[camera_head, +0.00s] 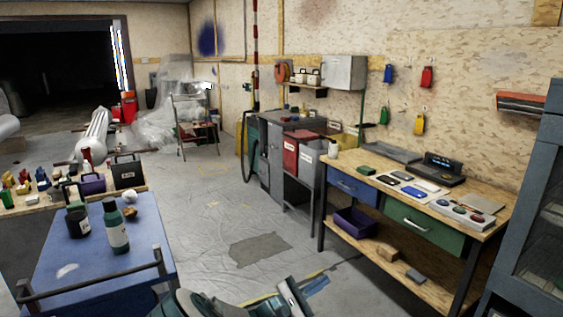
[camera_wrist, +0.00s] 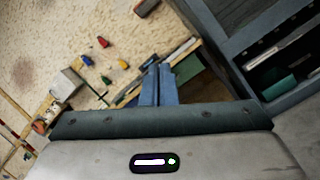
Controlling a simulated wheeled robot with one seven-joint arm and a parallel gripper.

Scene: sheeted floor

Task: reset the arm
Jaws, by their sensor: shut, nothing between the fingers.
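My gripper shows in the wrist view (camera_wrist: 158,86), where its two blue fingers lie together, shut with nothing between them. Behind the fingers in that view are the wooden workbench and the wall, tilted. In the head view, part of my arm (camera_head: 240,302) shows at the bottom middle, over the floor. The fingertips cannot be made out clearly there. My arm is apart from the blue cart and from the workbench in the picture.
A blue cart (camera_head: 95,255) with bottles stands at the left. A workbench (camera_head: 375,183) with a blue drawer and a green drawer stands at the right. A grey cabinet (camera_head: 535,210) is at the far right. The floor (camera_head: 205,215) between is mostly clear.

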